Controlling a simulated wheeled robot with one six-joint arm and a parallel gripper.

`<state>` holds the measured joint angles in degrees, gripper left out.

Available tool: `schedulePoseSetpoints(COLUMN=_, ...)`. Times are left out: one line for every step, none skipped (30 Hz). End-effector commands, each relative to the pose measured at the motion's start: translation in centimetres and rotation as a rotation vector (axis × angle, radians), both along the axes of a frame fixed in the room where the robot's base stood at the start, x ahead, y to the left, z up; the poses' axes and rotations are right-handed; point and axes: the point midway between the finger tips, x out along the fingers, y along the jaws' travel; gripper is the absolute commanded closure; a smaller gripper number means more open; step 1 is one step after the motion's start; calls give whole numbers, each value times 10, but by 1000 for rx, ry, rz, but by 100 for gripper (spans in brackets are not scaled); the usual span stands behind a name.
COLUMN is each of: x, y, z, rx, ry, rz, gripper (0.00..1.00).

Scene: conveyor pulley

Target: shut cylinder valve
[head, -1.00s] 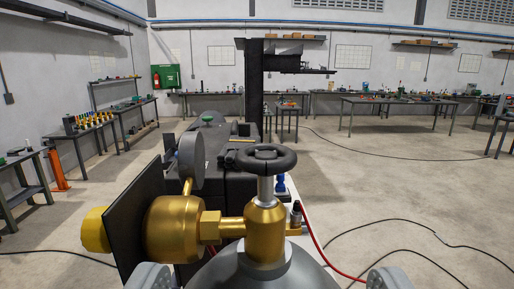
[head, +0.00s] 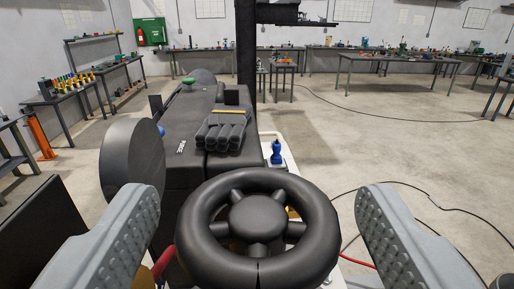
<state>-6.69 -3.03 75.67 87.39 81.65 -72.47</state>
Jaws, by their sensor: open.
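The cylinder valve's black handwheel (head: 257,220) is large at the bottom middle of the head view, seen from above with its spokes and hub. My gripper (head: 262,225) is open, with one grey ridged finger on each side of the handwheel. Gaps show between both fingers and the wheel's rim, so I see no contact. The valve body and the cylinder are mostly hidden beneath the wheel.
A dark machine (head: 180,150) stands just beyond the wheel, with a blue-capped item (head: 276,152) at its right. A black plate (head: 45,235) is at the lower left. A red hose (head: 357,262) runs at the lower right. Open floor lies to the right, with black cables.

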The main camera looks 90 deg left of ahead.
Motion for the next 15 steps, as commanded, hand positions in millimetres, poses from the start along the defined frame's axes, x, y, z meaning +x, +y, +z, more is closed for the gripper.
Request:
schedulePoseSetpoints(x=0, y=6, z=0, rx=0, ry=0, rz=2, gripper=28)
schedulePoseSetpoints(x=0, y=8, z=0, rx=0, ry=0, rz=1, gripper=28)
schedulePoseSetpoints(x=0, y=12, z=0, rx=0, ry=0, rz=1, gripper=28)
schedulePoseSetpoints(x=0, y=14, z=0, rx=0, ry=0, rz=1, gripper=28)
schedulePoseSetpoints(x=1, y=15, z=0, rx=0, ry=0, rz=1, gripper=28)
schedulePoseSetpoints(x=1, y=17, z=0, rx=-1, ry=0, rz=1, gripper=28)
schedulePoseSetpoints(x=1, y=18, z=0, rx=-1, ry=0, rz=0, gripper=28)
schedulePoseSetpoints(x=1, y=19, z=0, rx=-1, ry=0, rz=0, gripper=28)
schedulePoseSetpoints(x=1, y=20, z=0, rx=-1, ry=0, rz=0, gripper=28)
schedulePoseSetpoints(x=1, y=20, z=0, rx=-1, ry=0, rz=-1, gripper=28)
schedulePoseSetpoints(x=1, y=20, z=0, rx=-1, ry=0, rz=-1, gripper=28)
schedulePoseSetpoints(x=1, y=20, z=0, rx=-1, ry=0, rz=-1, gripper=28)
schedulePoseSetpoints(x=1, y=20, z=0, rx=-1, ry=0, rz=-1, gripper=28)
schedulePoseSetpoints(x=1, y=20, z=0, rx=-1, ry=0, rz=-1, gripper=28)
schedulePoseSetpoints(x=1, y=20, z=0, rx=-1, ry=0, rz=-1, gripper=28)
